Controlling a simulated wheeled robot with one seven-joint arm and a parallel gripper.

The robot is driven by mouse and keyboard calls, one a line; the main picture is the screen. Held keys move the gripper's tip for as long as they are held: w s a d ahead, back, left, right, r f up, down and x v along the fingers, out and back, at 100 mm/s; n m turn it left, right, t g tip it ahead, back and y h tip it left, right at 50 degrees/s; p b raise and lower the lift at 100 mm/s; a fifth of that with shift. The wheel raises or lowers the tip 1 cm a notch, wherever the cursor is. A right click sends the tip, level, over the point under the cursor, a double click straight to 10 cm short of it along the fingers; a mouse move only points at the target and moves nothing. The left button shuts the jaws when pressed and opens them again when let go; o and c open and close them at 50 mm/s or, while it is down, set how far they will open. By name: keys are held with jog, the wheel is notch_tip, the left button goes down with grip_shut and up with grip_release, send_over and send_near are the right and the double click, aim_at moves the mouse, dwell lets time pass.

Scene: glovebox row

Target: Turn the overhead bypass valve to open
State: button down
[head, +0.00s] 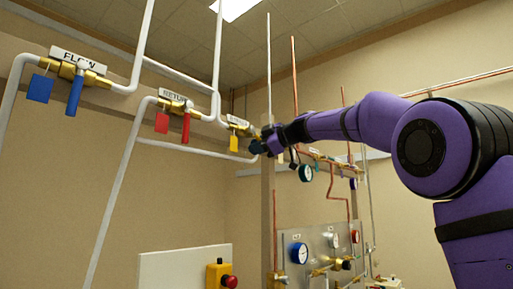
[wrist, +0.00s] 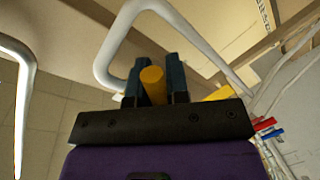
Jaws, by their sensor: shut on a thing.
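The bypass valve is the brass valve (head: 238,122) at the right end of the overhead row, with a yellow tag (head: 233,143) hanging under it. My gripper (head: 258,147) is at this valve, just right of the tag, and hides its handle in the head view. In the wrist view my gripper (wrist: 156,84) has its two dark fingers on either side of a yellow handle (wrist: 153,85), shut on it. A second yellow piece (wrist: 220,93), probably the tag, shows right of the fingers. The handle's exact angle to the pipe cannot be told.
Left along the row are the red-handled return valve (head: 186,127) and the blue-handled FLOW valve (head: 75,92), both handles hanging down. White pipes (head: 147,40) run around them. A gauge panel (head: 318,250) and a yellow box with a red button (head: 220,275) stand below.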

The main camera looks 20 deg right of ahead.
jog(key=c, duration=1.1)
grip_release()
jog(key=s+a+f+m+y, duration=0.25)
jog(key=a+m, duration=0.25)
jog(key=m, duration=0.5)
jog(key=v, duration=1.2)
jog(key=shift+s+a+f+m+g+h, duration=0.5)
jog(key=shift+s+f+m+g+h, duration=0.4)
jog(key=shift+s+f, duration=2.2)
jog(key=shift+s+a+f+m+g+h, duration=0.65)
jog(key=shift+s+f+h, duration=0.95)
jog(key=shift+f, duration=2.45)
jog(key=shift+s+a+f+m+g+h, duration=0.3)
jog(key=shift+s+f+m+g+h, duration=0.5)
jog(key=shift+s+f, duration=2.5)
